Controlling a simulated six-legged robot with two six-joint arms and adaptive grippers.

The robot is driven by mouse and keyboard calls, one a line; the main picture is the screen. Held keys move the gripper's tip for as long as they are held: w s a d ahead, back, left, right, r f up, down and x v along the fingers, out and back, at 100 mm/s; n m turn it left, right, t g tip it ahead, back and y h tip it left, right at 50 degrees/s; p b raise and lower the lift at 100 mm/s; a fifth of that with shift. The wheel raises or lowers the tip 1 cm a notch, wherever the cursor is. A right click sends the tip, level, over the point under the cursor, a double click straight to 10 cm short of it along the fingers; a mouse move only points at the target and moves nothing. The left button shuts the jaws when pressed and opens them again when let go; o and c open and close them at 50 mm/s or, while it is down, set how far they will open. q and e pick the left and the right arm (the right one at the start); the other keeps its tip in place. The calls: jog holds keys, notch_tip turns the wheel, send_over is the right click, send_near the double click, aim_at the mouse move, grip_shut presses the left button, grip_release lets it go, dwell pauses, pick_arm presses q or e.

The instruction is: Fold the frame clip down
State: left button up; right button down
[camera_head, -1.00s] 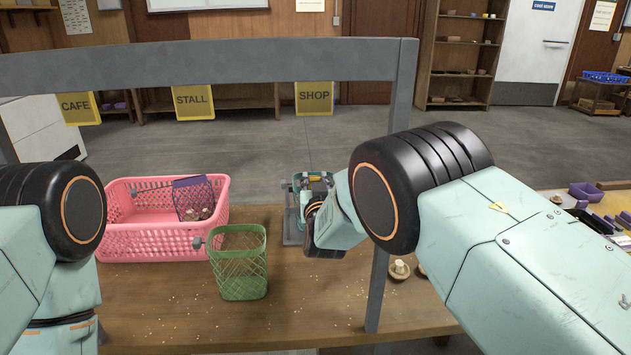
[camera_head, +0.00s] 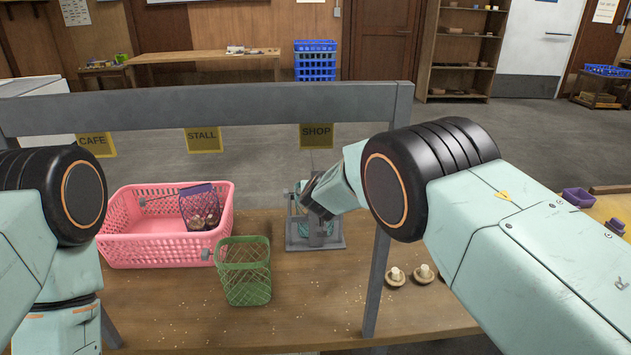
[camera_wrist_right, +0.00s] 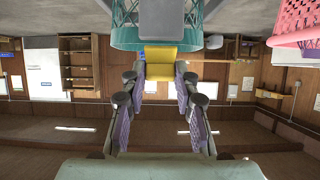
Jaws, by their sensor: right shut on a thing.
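A teal mesh basket (camera_head: 304,228) stands in a small grey metal stand (camera_head: 330,244) on the table, partly behind my right gripper (camera_head: 314,200). The basket also shows at the top of the right wrist view (camera_wrist_right: 213,18), with a grey post (camera_wrist_right: 155,20) in front of it. A yellow piece (camera_wrist_right: 160,62), likely the frame clip, sits between the fingertips of my right gripper (camera_wrist_right: 160,78), which is shut on it. In the head view the fingertips and the clip are hidden by my wrist. My left arm comes in at the left; its gripper is not in view.
A pink crate (camera_head: 150,250) holding a purple mesh basket (camera_head: 199,208) stands left, with a green mesh basket (camera_head: 243,290) before it. Two mushrooms (camera_head: 395,277) lie right of the frame post (camera_head: 376,290). A grey beam (camera_head: 250,106) with hanging signs crosses above.

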pick_arm(q)
jog(key=shift+r, duration=0.3)
pick_arm(e)
jog(key=shift+w+d+r, duration=0.1)
jog(key=shift+w+r, duration=0.05)
jog(key=shift+r, duration=0.15)
jog(key=c, duration=1.4)
grip_release()
jog(key=o, duration=0.4)
jog(key=shift+f, duration=0.2)
